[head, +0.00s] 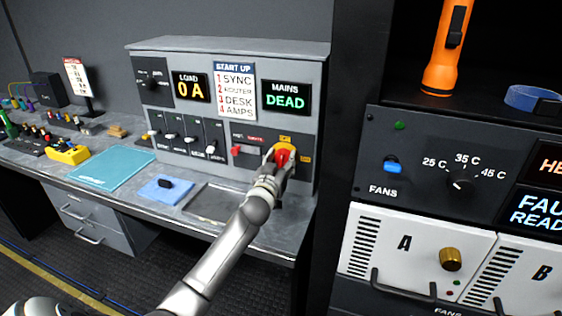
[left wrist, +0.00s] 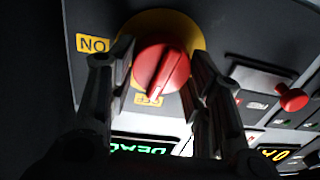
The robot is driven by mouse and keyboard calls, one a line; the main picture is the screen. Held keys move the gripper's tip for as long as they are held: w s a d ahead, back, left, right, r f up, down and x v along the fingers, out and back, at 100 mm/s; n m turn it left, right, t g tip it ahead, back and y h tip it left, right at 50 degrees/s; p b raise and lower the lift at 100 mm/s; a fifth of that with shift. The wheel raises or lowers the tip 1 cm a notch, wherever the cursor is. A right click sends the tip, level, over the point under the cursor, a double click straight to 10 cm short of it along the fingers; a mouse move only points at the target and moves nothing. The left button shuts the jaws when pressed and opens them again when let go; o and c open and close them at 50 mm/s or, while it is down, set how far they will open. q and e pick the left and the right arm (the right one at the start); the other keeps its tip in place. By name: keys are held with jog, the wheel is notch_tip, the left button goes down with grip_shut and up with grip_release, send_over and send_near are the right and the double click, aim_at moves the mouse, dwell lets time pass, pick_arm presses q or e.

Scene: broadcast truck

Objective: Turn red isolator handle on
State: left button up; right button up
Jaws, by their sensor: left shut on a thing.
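The red isolator handle (head: 282,156) sits on a round yellow plate on the right of the sloped grey console. In the left wrist view the red handle (left wrist: 161,72) shows close up, its raised grip lying nearly in line with the small yellow label (left wrist: 148,99) below it, which is partly covered. A yellow label reading ON upside down (left wrist: 92,44) is to the left. My left gripper (head: 279,160) is shut on the handle, one finger on each side. The mains display (head: 286,96) reads DEAD. My right gripper is not in view.
A small red lever (head: 237,149) sits just left of the handle. A blue pad (head: 166,189) and a teal folder (head: 113,169) lie on the desk. A dark rack with a fans panel (head: 430,165) and an orange torch (head: 447,50) stands close on the right.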

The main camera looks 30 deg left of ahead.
pick_arm(q)
jog(key=m, duration=0.4)
jog(key=shift+d+m, duration=0.1)
jog(key=shift+m, duration=0.2)
jog(key=m, duration=0.4)
jog(key=shift+f+m, duration=0.15)
jog(key=shift+m, duration=0.25)
jog(key=m, duration=0.4)
jog(key=shift+f+m+t+h, duration=0.1)
jog(key=shift+m+t+h, duration=0.2)
jog(key=shift+t+h, duration=0.1)
jog(key=shift+d+m, duration=0.1)
jog(key=shift+m, duration=1.3)
jog(key=shift+f, duration=0.1)
jog(key=o, duration=1)
